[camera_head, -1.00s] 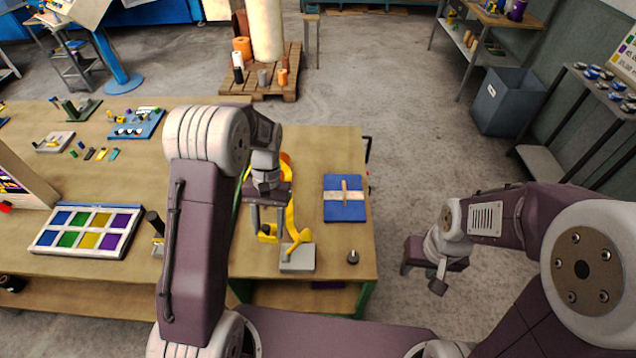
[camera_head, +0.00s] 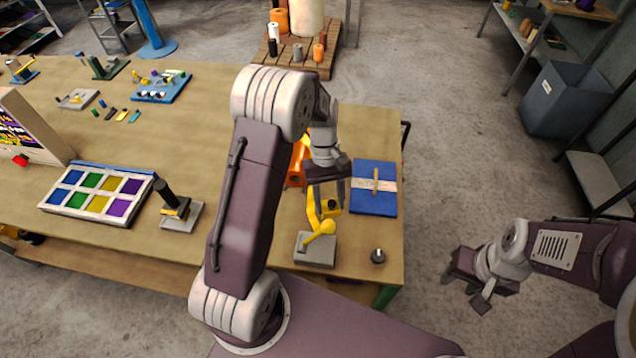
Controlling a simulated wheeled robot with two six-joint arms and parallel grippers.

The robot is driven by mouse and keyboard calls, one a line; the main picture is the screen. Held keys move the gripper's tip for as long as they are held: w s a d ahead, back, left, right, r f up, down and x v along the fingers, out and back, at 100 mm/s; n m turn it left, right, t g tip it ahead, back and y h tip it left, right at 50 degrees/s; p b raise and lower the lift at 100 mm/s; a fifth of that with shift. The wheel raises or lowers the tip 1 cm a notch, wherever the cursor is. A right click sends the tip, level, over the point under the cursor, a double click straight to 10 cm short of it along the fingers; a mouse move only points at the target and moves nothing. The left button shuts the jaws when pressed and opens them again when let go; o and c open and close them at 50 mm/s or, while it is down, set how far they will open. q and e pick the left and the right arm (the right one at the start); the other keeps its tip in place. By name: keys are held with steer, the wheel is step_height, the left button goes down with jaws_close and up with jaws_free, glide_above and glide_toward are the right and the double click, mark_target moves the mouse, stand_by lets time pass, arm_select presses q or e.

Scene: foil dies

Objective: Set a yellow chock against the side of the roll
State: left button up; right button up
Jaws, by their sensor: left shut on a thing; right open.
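My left gripper (camera_head: 327,197) is above the right part of the wooden table. It is shut on a small yellow piece with a dark spot, which looks like the yellow chock (camera_head: 331,208). Its fingers partly hide the chock. Just beside it stands a yellow curved arm on a grey base (camera_head: 316,250). An orange thing (camera_head: 296,172) is partly hidden behind my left arm. On the pallet at the back stand a large cream roll (camera_head: 306,18) and several smaller ones; I cannot tell which roll is meant. My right gripper (camera_head: 464,291) is open and empty, right of the table.
A blue pad with a pale band (camera_head: 373,205) lies right of the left gripper. A dark knob (camera_head: 378,256) is near the front edge. A colour palette tray (camera_head: 76,205) and a black-handled stamp (camera_head: 180,217) are on the left. A grey bin (camera_head: 565,98) stands on the floor.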

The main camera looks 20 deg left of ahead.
arm_select(q)
steer(key=w+r+n+t+h+p, duration=0.2)
steer(key=w+r+n+t, duration=0.3)
steer(key=r+n, duration=0.65)
step_height(320, 180, down, 14)
steer(key=n+b, duration=0.1)
steer(key=b, duration=0.9)
steer(key=shift+w+n, duration=0.2)
steer(key=shift+n, duration=0.15)
steer(key=w+a+f, duration=0.3)
steer(key=w+a, duration=0.2)
steer(key=w+a+f, duration=0.2)
steer(key=a, duration=0.1)
steer(key=shift+w+f+p, duration=0.35)
steer(key=shift+w, duration=0.05)
steer(key=shift+w+a+f, duration=0.95)
steer(key=shift+w+f, duration=0.05)
steer(key=shift+f, duration=0.1)
steer(key=shift+w+a+f, duration=0.1)
steer(key=shift+a+f, duration=0.05)
steer(key=o, duration=1.4)
steer(key=shift+f, duration=0.1)
